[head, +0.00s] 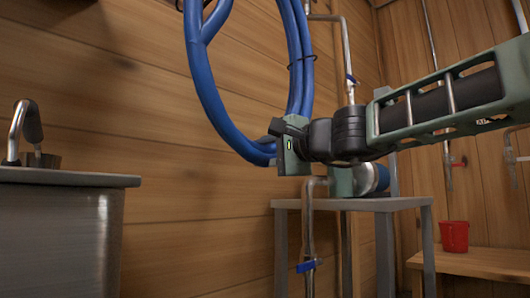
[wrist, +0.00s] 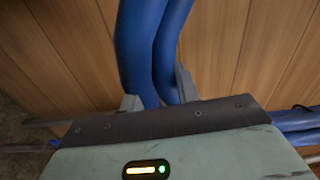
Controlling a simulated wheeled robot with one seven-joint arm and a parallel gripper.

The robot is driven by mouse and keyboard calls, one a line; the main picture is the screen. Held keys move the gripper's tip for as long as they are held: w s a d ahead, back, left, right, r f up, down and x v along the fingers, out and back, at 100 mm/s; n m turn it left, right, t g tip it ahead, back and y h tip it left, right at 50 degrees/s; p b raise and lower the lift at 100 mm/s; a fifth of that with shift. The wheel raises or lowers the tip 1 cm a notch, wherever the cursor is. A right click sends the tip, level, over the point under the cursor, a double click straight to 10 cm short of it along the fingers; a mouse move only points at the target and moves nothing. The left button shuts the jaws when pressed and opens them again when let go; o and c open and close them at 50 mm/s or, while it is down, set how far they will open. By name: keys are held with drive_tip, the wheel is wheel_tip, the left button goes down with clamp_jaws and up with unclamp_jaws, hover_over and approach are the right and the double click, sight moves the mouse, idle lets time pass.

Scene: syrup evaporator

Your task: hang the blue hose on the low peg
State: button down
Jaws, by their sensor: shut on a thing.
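The blue hose (head: 207,88) is a large coil that runs up out of the top of the head view. A dark tie shows around its right-hand strands. My gripper (head: 276,140) is shut on the lower part of the coil, close to the wooden wall. In the wrist view, two strands of the blue hose (wrist: 150,45) pass between the fingers of my gripper (wrist: 158,92). More hose shows at the right edge of that view. The top of the coil is out of frame, and I see no peg that I can make out as the low one.
A metal counter (head: 62,235) with a tap (head: 20,130) stands at left. A grey metal table (head: 375,204) with a pump (head: 365,180) stands below my arm, beside pipes with blue valve handles (head: 307,266). A red bucket (head: 454,236) sits on a wooden bench (head: 485,262) at right.

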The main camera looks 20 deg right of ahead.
drive_tip(key=shift+x, duration=2.95)
drive_tip(key=x, duration=1.4)
drive_tip(key=shift+w+a+p, duration=0.15)
drive_tip(key=shift+w+p, duration=0.2)
drive_tip(key=shift+p, duration=0.05)
drive_tip(key=shift+f, duration=0.2)
drive_tip(key=shift+w+a+f+b, duration=0.1)
drive_tip(key=shift+w+f+b, duration=0.15)
drive_tip(key=shift+f, duration=0.4)
drive_tip(key=shift+w+a+f+b, duration=0.15)
drive_tip(key=shift+w+f, duration=0.15)
drive_tip(key=shift+f, duration=0.4)
drive_tip(key=c, duration=0.9)
unclamp_jaws()
drive_tip(key=shift+c, duration=0.2)
drive_tip(key=o, duration=0.3)
drive_tip(key=shift+f, duration=0.25)
drive_tip(key=shift+o, duration=0.2)
